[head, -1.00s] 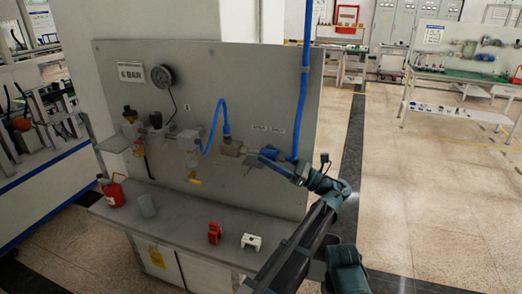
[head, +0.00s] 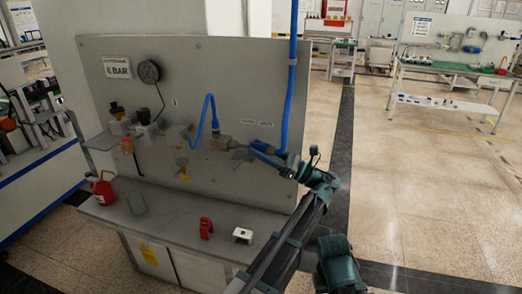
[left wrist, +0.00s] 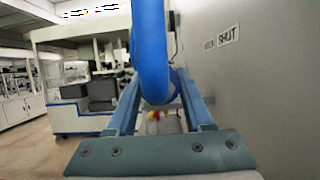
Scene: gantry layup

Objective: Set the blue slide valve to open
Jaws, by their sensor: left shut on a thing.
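The blue slide valve (head: 262,145) is on the grey upright panel, under two small labels, at the lower end of a blue hose. My left gripper (head: 257,151) reaches it from the lower right and is shut on it; the fingers partly hide it. In the left wrist view my two blue fingers (left wrist: 165,92) stand on either side of a rounded blue body, and a thick blue hose (left wrist: 149,35) fills the middle. The label SHUT (left wrist: 229,34) shows on the panel, with a smaller label beside it. I cannot tell the valve's setting. My right gripper is out of view.
The panel (head: 220,75) carries a gauge (head: 149,72), fittings and a looped blue hose.

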